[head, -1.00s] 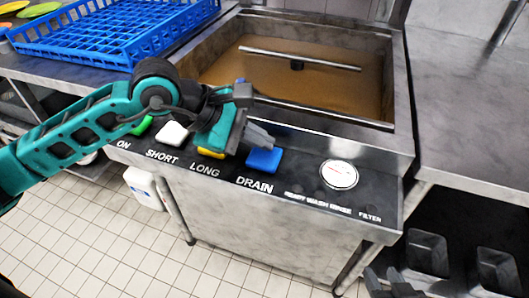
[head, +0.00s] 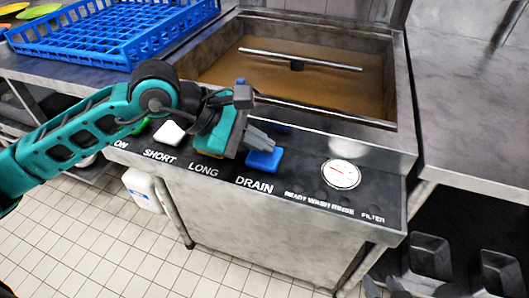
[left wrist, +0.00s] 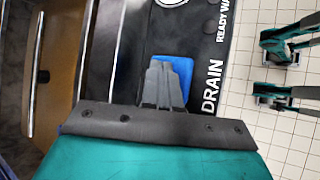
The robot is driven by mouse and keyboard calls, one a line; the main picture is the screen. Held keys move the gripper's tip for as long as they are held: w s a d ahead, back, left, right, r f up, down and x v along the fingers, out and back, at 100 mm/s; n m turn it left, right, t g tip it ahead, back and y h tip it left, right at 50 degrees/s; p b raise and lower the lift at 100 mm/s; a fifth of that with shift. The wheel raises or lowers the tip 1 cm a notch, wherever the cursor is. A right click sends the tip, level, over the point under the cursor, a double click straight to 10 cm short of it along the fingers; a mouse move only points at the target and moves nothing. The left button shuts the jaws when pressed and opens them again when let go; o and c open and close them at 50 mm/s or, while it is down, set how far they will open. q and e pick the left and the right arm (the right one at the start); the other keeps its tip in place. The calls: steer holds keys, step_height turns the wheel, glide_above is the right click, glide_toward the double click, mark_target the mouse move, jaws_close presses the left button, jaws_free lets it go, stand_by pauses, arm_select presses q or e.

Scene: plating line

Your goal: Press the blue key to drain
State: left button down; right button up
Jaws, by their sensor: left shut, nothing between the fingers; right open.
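The blue key (head: 264,160) sits on the black panel strip above the word DRAIN. In the left wrist view the blue key (left wrist: 181,68) is partly hidden behind my fingers. My left gripper (head: 270,146) is shut and empty, with its fingertips at the key's back edge in the head view. In the left wrist view my left gripper (left wrist: 157,64) overlaps the key. I cannot tell whether the tips touch it. My right gripper (head: 376,289) is open, low at the bottom edge of the head view and mostly cut off.
The white key (head: 171,133) and green key stand further left; my gripper mostly hides the yellow one. A round gauge (head: 341,173) is right of the blue key. Behind is a basin of brown water (head: 300,85) with metal bars. A blue rack (head: 110,40) stands back left.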

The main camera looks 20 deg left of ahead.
mark_target(259, 156)
arm_select(q)
steer(key=shift+f+b, duration=0.3)
steer(key=shift+f, duration=0.2)
stand_by(0.3)
steer(key=shift+r, duration=0.25)
steer(key=shift+r+p, duration=0.3)
steer(key=shift+r, duration=0.5)
steer(key=shift+r+p, duration=0.95)
steer(key=shift+r, duration=0.6)
step_height(259, 156, up, 2)
steer(key=shift+p, duration=0.5)
